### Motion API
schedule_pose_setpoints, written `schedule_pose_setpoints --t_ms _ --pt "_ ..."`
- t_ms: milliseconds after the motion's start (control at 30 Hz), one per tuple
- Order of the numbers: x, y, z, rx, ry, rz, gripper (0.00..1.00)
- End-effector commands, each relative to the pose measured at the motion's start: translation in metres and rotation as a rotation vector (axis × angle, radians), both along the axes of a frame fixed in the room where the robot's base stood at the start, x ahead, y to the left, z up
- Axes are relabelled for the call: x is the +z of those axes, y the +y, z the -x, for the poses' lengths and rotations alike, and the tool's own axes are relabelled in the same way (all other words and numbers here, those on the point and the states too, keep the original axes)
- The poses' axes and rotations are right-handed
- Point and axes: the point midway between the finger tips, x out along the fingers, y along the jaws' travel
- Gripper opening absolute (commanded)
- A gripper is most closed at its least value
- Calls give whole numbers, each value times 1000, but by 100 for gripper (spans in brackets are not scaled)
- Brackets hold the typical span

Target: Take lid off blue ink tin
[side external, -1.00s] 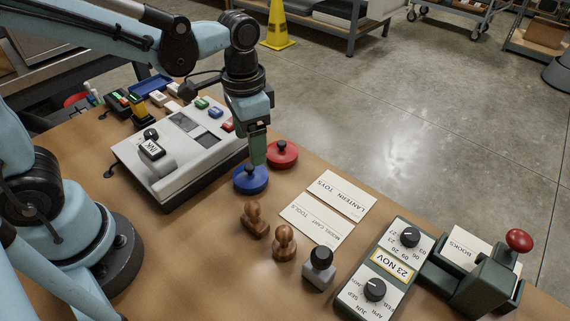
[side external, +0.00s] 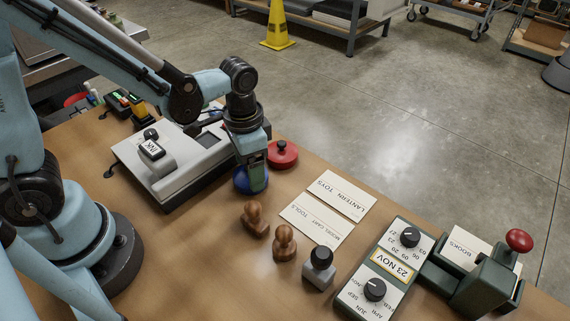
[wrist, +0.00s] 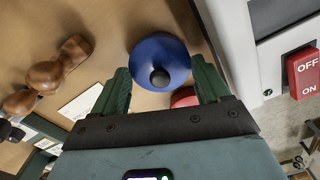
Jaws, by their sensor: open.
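The blue ink tin (side external: 240,184) stands on the table beside the grey ink machine, partly hidden behind my gripper (side external: 256,186) in the side view. In the wrist view its round blue lid (wrist: 160,50) with a black knob (wrist: 160,78) lies between and just beyond the fingertips of my gripper (wrist: 163,82). The jaws are open, one green finger to each side of the knob, and hold nothing. The lid is on the tin.
A red tin (side external: 282,154) stands just behind the blue one. The grey machine (side external: 185,160) is close on the left. Wooden stamps (side external: 284,243) and label cards (side external: 328,207) lie to the right. A red OFF/ON switch (wrist: 303,74) shows in the wrist view.

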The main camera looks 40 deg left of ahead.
Motion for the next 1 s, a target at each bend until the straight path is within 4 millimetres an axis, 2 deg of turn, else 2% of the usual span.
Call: schedule_pose_setpoints --t_ms 133,400,867,933,967,1000 --pt "0 0 0 0 0 0 75" --pt "0 0 0 0 0 0 34" --pt "1 0 0 0 0 0 32" --pt "2 0 0 0 0 0 24" --pt "3 0 0 0 0 0 16" --pt "5 0 0 0 0 0 5"
